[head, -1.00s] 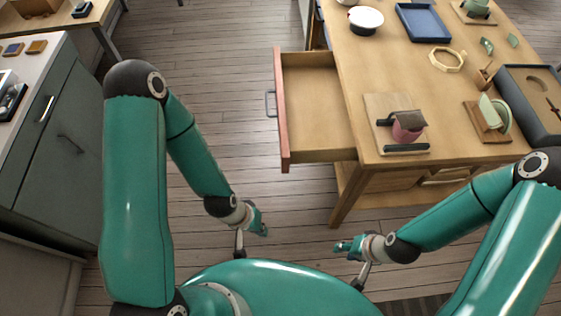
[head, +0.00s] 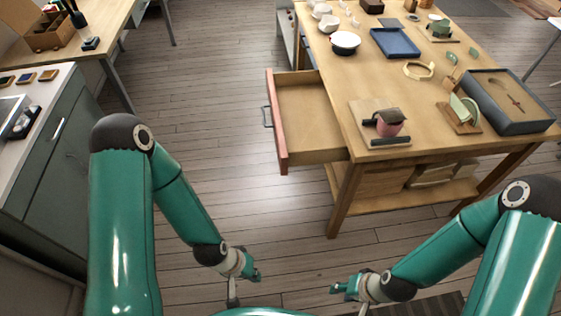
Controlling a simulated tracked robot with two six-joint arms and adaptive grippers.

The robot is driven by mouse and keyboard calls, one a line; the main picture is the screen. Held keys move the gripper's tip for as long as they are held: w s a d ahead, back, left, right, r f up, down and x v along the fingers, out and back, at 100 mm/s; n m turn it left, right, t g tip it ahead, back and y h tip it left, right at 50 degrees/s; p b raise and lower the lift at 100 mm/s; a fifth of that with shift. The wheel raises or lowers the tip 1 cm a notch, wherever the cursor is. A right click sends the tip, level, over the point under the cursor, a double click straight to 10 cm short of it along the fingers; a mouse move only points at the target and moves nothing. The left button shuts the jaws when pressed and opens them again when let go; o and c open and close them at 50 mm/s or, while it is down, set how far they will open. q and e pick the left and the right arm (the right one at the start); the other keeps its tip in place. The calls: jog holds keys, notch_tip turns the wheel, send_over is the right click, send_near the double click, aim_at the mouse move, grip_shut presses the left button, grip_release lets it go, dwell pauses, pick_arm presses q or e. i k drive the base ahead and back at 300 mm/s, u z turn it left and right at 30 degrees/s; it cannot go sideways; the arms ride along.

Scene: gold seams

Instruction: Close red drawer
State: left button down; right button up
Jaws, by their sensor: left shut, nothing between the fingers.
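The red drawer (head: 277,125) stands pulled out from the left side of the wooden table. Its red front carries a grey handle (head: 266,116) that faces left. The inside of the drawer (head: 308,108) looks empty. My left gripper (head: 254,276) is shut and empty, low over the floor, below and apart from the drawer. My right gripper (head: 336,288) is low over the floor to the right of it, apart from the table leg; its fingers are too small to tell open from shut.
The wooden table (head: 360,80) holds a pink cup on a board (head: 390,125), a blue tray (head: 395,42), a white bowl (head: 345,42) and a dark case (head: 507,100). A grey-green cabinet (head: 62,150) stands at the left. Wooden floor between cabinet and drawer is clear.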

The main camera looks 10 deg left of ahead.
aim_at(307, 131)
jog(key=u, duration=0.15)
jog(key=i, duration=0.9)
jog(key=z, duration=0.05)
